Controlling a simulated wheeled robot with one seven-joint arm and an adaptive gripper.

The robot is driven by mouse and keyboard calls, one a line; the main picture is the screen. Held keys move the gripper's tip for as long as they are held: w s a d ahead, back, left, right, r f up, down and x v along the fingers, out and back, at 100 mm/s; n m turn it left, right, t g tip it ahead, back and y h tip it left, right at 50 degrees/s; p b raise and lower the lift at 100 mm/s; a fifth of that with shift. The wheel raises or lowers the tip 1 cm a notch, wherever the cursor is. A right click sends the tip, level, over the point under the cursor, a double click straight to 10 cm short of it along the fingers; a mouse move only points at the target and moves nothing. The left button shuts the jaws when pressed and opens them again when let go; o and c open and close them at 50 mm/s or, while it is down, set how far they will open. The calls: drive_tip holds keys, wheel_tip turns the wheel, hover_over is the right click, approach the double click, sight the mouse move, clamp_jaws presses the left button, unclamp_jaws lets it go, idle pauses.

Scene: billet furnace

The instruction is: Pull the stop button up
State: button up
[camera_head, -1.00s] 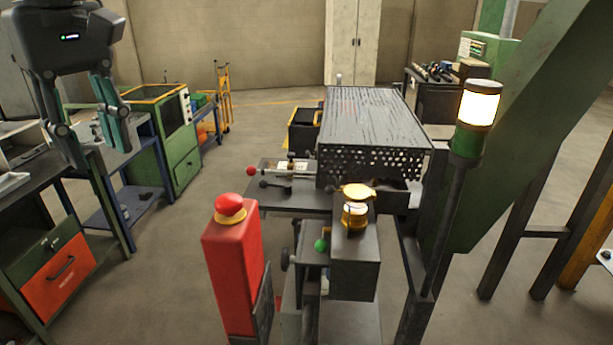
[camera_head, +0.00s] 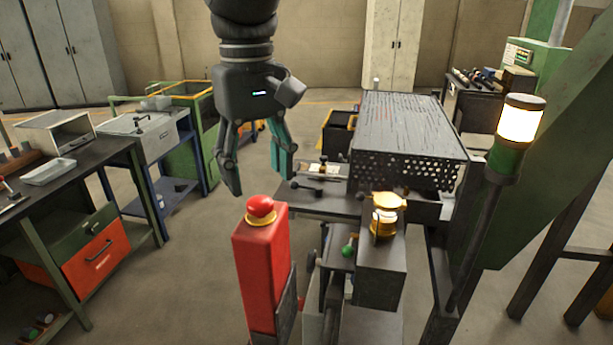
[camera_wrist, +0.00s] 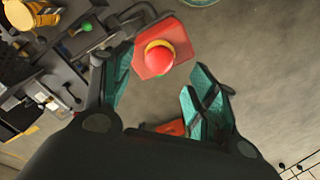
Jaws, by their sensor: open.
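The stop button (camera_head: 261,207) is a red knob with a yellow ring on top of an upright red post (camera_head: 263,265), in the lower middle of the head view. In the wrist view the red button (camera_wrist: 160,60) shows from above, beyond and roughly between the fingertips. My gripper (camera_head: 258,185) hangs pointing down above and just behind the post, fingers spread apart and empty. In the wrist view my gripper's teal finger pads (camera_wrist: 155,88) stand wide apart. No contact with the button shows.
Right of the post stands the machine with a perforated dark cover (camera_head: 410,130), a yellow-topped lamp (camera_head: 385,213) and a green knob (camera_head: 349,250). A lit signal lamp (camera_head: 520,120) stands at the right. A workbench (camera_head: 85,165) is at the left. The floor between is clear.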

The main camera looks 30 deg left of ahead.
sight(260, 200)
drive_tip(key=shift+f+p, duration=0.35)
drive_tip(key=shift+f, duration=1.95)
drive_tip(key=shift+c, duration=0.3)
